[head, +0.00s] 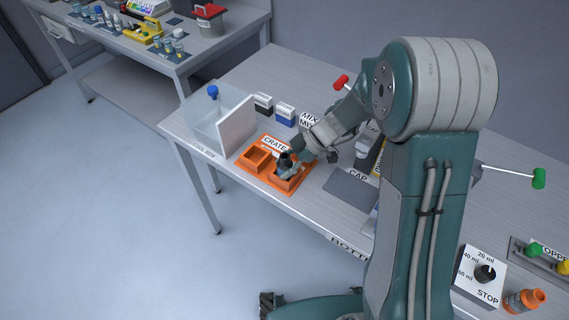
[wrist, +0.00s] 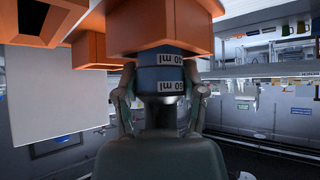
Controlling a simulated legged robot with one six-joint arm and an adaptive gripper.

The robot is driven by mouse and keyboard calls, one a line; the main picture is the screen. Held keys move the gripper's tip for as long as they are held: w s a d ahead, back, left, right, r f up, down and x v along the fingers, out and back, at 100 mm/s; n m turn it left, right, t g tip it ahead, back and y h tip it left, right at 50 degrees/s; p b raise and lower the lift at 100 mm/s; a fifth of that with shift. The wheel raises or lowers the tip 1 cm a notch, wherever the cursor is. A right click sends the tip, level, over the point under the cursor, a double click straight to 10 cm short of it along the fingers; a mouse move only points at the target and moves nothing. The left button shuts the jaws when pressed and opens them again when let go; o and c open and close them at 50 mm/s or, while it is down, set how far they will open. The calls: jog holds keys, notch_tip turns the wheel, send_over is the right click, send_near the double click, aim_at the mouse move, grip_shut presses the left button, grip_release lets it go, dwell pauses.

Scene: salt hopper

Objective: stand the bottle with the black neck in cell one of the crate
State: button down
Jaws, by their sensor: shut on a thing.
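My gripper (head: 287,165) is low over the right cell. In the wrist view, which looks upside down, my gripper (wrist: 160,112) is shut on the bottle's black neck (wrist: 160,104). The bottle's blue body (wrist: 161,73) has white ml marks and looks upright. Its lower part is hidden behind the crate's orange wall (wrist: 160,35), so I cannot see whether its base touches the cell floor. I cannot read the cell numbers.
A grey mat (head: 349,186) lies to the right by the CAP label. A red-ended lever (head: 341,82) is behind.

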aim_at(284, 162)
jog(key=shift+s+d+f, duration=0.25)
jog(key=shift+s+f, duration=0.05)
jog(key=shift+f, duration=0.4)
jog(key=shift+c, duration=1.8)
grip_release()
jog(key=shift+o, duration=1.3)
jog(key=shift+a, duration=0.1)
jog(key=shift+w+a, duration=0.1)
jog(key=shift+a, duration=0.05)
jog(key=shift+w, duration=0.1)
jog(key=shift+d+r, duration=0.2)
jog(key=r, duration=0.9)
jog(key=shift+a+r, duration=0.3)
jog(key=shift+r, duration=0.05)
